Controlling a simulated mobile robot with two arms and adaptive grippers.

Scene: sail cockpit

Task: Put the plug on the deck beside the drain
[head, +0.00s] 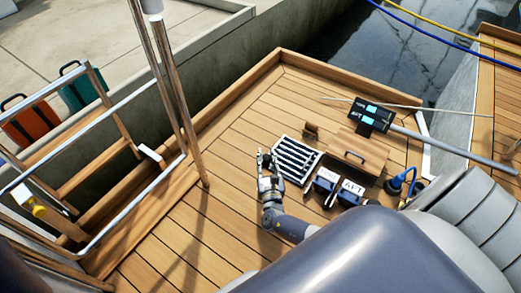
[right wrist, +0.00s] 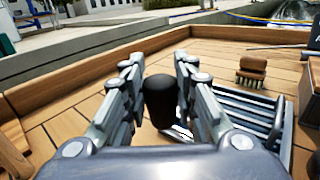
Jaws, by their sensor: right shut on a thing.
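My right gripper (head: 265,160) is over the deck (head: 215,230), just left of the drain grate (head: 280,153). In the right wrist view its fingers (right wrist: 158,85) are shut on a dark, rounded plug (right wrist: 160,100), which shows between them. The slatted grate (right wrist: 245,108) lies right of the fingers there. I cannot tell whether the plug touches the deck; its lower end is hidden. In the head view the plug is too small to make out clearly. My left gripper is not in view.
Dark labelled boxes (head: 326,183) and a blue-handled device (head: 398,182) stand to the right. Metal rails (head: 178,85) rise at left. Planks left of the gripper are clear.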

